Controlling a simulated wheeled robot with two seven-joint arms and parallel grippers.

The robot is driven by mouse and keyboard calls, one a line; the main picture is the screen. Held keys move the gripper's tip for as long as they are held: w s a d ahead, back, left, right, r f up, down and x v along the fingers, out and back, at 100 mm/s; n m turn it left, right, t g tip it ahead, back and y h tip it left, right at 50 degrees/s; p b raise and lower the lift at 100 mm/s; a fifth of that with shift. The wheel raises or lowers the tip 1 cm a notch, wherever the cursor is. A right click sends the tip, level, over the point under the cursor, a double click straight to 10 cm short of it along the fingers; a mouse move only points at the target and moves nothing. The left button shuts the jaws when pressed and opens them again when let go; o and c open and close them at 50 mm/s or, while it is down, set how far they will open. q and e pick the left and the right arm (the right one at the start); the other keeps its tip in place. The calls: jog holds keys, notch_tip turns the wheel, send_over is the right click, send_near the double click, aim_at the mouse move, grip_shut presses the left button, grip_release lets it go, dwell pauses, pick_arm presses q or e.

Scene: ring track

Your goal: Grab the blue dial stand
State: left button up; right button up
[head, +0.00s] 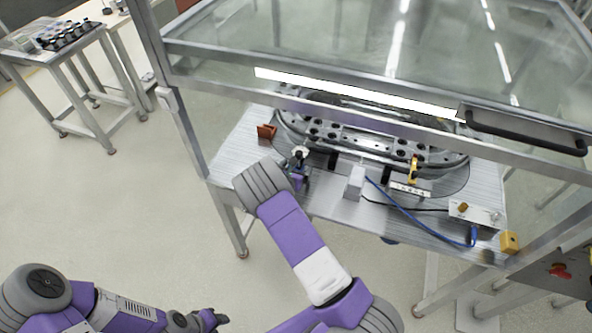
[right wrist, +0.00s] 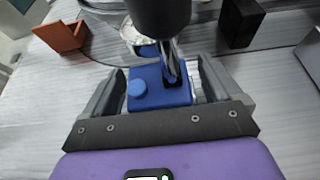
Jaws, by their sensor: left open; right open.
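The blue dial stand (right wrist: 160,88) shows in the right wrist view as a blue block with a round blue knob and a dark post. It stands between the two fingers of my right gripper (right wrist: 160,68), which is open around it; I cannot tell whether either finger touches it. In the head view, the top of the stand (head: 300,153) shows just beyond my right gripper (head: 297,181), which hides most of the base. My left gripper (head: 216,318) is open and empty, low at the lower left, away from the table.
The ring track (head: 340,132) lies behind the stand, under a glass-panelled frame (head: 300,80). A blue cable (head: 405,212) crosses the table's right side.

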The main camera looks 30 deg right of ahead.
grip_shut()
jog(key=shift+w+r, duration=0.2)
dwell(0.6)
